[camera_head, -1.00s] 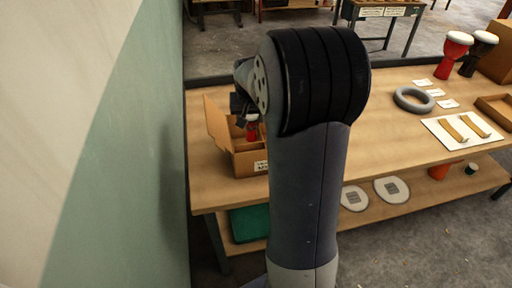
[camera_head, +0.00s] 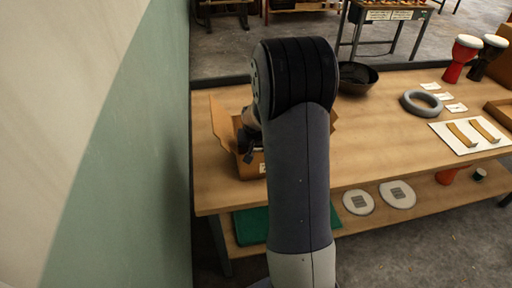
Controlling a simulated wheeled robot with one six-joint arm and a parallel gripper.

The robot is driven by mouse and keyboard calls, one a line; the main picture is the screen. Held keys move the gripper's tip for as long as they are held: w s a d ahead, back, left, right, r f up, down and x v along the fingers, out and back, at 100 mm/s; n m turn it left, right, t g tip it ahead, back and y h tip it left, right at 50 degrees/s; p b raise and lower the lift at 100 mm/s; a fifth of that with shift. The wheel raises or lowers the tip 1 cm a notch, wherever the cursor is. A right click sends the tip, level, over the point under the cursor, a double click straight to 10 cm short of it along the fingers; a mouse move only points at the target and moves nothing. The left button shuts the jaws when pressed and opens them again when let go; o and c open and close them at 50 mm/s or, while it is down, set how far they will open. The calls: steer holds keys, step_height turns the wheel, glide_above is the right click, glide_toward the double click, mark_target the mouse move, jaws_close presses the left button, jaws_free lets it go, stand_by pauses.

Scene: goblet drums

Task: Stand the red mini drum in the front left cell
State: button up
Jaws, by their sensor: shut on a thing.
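My gripper (camera_head: 247,150) shows only in part, as dark pieces low at the left of my arm, over the cardboard box. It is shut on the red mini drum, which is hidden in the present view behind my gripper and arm. The cardboard box (camera_head: 249,170) stands open near the left end of the workbench. Its tall left flap (camera_head: 222,118) is raised, and a bit of its right flap shows beyond my arm. Its inside and its cells are mostly hidden, so I cannot tell how the drum stands to the front left cell.
A black bowl (camera_head: 356,78) stands right of my arm on the wooden bench (camera_head: 385,125). Farther right are a grey ring (camera_head: 421,103), white cards, a white mat (camera_head: 455,145) with two tan strips, and a red (camera_head: 461,60) and a dark (camera_head: 487,60) goblet drum. A wall borders the left.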

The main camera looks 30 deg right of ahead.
steer(key=shift+f, duration=0.2)
steer(key=o, duration=1)
steer(key=shift+r, duration=0.1)
steer(key=shift+r, duration=0.4)
steer(key=v, duration=1.1)
steer(key=shift+s+r, duration=0.2)
steer(key=shift+s, duration=0.05)
